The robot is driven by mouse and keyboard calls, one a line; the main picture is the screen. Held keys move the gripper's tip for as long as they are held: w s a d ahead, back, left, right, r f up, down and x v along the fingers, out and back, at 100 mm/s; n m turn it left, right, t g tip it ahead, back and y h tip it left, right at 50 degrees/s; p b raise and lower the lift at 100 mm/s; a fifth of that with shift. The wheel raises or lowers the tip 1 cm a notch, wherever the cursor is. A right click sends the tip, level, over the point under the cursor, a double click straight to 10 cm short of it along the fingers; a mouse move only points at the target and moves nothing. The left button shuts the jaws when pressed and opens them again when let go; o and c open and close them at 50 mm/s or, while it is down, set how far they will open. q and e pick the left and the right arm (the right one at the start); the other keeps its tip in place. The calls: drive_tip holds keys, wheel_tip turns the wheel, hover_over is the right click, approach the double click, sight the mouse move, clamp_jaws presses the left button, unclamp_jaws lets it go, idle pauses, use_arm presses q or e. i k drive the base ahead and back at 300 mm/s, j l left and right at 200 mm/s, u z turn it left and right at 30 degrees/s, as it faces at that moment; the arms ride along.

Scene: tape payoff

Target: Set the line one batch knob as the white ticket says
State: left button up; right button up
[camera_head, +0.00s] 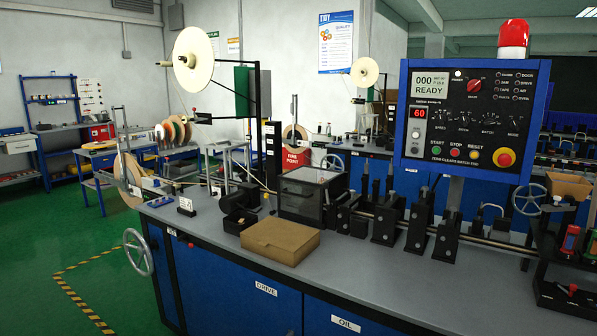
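A blue-framed control panel (470,150) stands upright at the right above the grey bench. Its screen (434,84) reads READY, with a small line of figures above, and a red display (418,112) shows 60. A row of small black knobs crosses the middle of the panel. The one whose label looks like BATCH (489,119) is third from the left, and its pointer setting is too small to read. Neither gripper is in view.
A cardboard box (281,240) lies near the bench's front edge, with a dark clear-lidded case (312,193) behind it. Black roller stands (388,222) line the bench below the panel. A red emergency button (503,157) sits low on the panel.

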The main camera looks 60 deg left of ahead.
sight(490, 122)
drive_tip(key=u, duration=1.1)
drive_tip(key=j+u, duration=0.75)
drive_tip(key=u, duration=0.2)
drive_tip(key=i+j+u, duration=0.2)
drive_tip(key=u, duration=0.25)
drive_tip(key=j+z, duration=0.1)
drive_tip(key=z, duration=1.55)
drive_tip(key=i+l+z, duration=0.65)
drive_tip(key=i+j, duration=0.05)
